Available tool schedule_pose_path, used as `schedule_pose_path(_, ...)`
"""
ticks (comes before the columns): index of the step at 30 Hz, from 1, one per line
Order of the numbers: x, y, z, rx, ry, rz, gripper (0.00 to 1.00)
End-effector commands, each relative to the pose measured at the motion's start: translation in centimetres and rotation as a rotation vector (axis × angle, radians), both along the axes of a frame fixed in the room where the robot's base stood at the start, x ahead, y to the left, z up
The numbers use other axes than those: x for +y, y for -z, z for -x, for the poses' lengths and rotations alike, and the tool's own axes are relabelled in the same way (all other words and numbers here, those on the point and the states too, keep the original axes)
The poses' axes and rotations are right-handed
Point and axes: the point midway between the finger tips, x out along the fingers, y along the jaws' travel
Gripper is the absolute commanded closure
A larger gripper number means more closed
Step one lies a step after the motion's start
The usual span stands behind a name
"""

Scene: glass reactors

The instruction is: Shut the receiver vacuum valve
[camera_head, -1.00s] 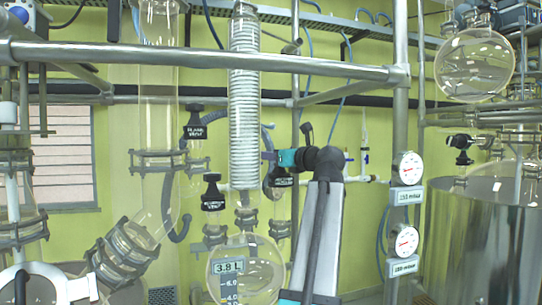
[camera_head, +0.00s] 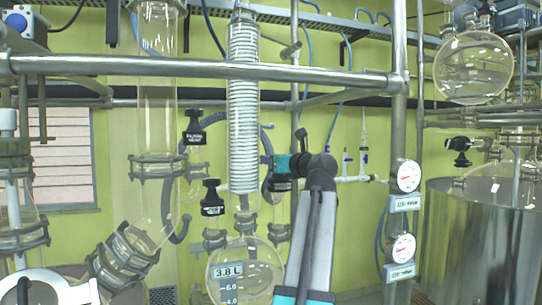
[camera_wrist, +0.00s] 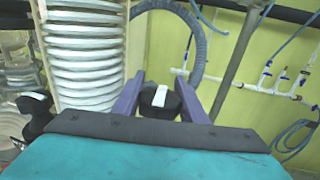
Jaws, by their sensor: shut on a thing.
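My gripper (camera_wrist: 160,100) has its two purple fingers on either side of a black valve knob with a white bar on top (camera_wrist: 160,97). It is shut on this knob. In the head view my teal gripper (camera_head: 268,160) is right of the coiled glass column, and the black valve (camera_head: 283,184) shows partly behind and below it. The label on that valve is too small to read. I cannot tell from the label whether it is the receiver vacuum valve.
Two other black labelled valves (camera_head: 194,138) (camera_head: 212,206) stand left of the coiled column (camera_head: 243,110). A round receiver flask marked 3.8 L (camera_head: 245,275) is below. A metal rail (camera_head: 200,66) crosses in front. Two gauges (camera_head: 408,176) (camera_head: 403,248) are on the right post.

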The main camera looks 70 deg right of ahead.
Motion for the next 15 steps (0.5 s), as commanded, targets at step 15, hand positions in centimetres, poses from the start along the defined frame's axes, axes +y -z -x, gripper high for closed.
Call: schedule_pose_path(15, -0.47, -0.73, 0.5, -0.004, 0.215, 0.003, 0.84)
